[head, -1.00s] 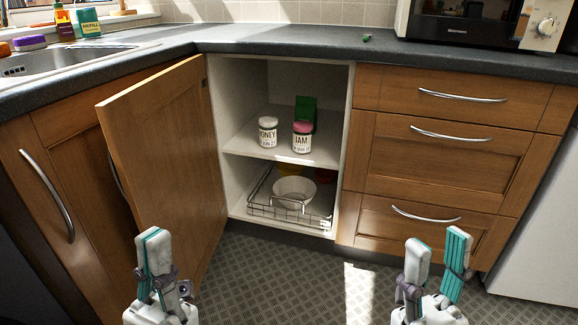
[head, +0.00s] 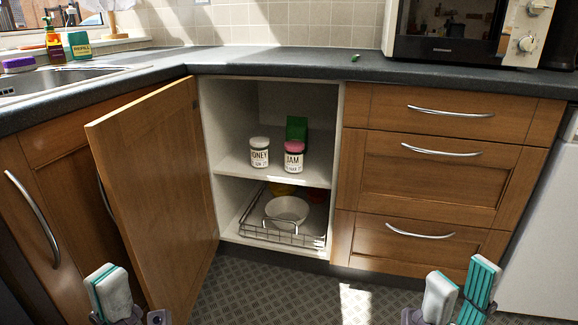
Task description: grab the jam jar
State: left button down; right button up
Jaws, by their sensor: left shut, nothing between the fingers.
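The jam jar (head: 294,157) has a pink lid and a white label reading JAM. It stands upright on the upper shelf (head: 237,164) of the open corner cabinet, right of the white-lidded honey jar (head: 259,155). A green packet (head: 297,129) stands behind it. My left gripper (head: 130,292) is at the bottom left, in front of the cabinet door, shut and empty. My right gripper (head: 459,290) is at the bottom right in front of the drawers, its fingers apart with nothing between them. Both are well short of the jar and low in the view.
The cabinet door (head: 158,190) stands open on the left. A wire pull-out basket (head: 281,237) below the shelf holds a white bowl (head: 287,212). Drawers (head: 436,160) are on the right. The countertop (head: 290,62) overhangs the opening. The floor (head: 262,290) in front is clear.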

aim_at(294, 161)
jog(key=i+l+u, duration=0.2)
jog(key=i+u, duration=0.2)
jog(key=i+l+u, duration=0.75)
